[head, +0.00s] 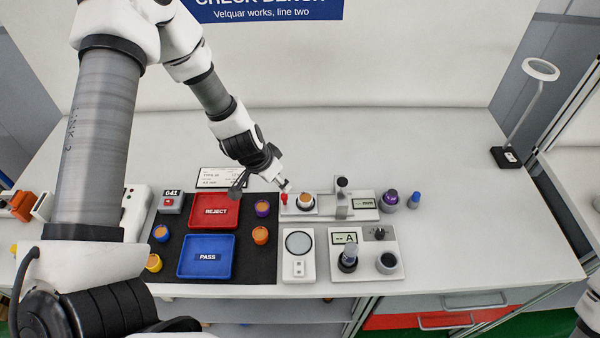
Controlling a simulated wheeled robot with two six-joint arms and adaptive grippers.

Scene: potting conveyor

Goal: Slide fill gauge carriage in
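The fill gauge (327,212) is a long pale block on the bench. At its left end a cup with an orange-brown top (305,200) sits in a round seat, and a red knob (284,199) stands beside it; these look like the carriage. To their right is a grey upright with a dark top (342,184), apart from the cup, and a small display (363,203). My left gripper (283,185) points down at the red knob, its tips just above or touching it. Whether its fingers are closed is too small to tell. My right gripper is out of view.
A dark mat (258,274) holds a red REJECT tray (213,224), a blue PASS tray (190,270) and several small cups. A scale-like unit (299,244) and another instrument (392,241) stand in front of the gauge. A purple-topped cup (390,199) is right.

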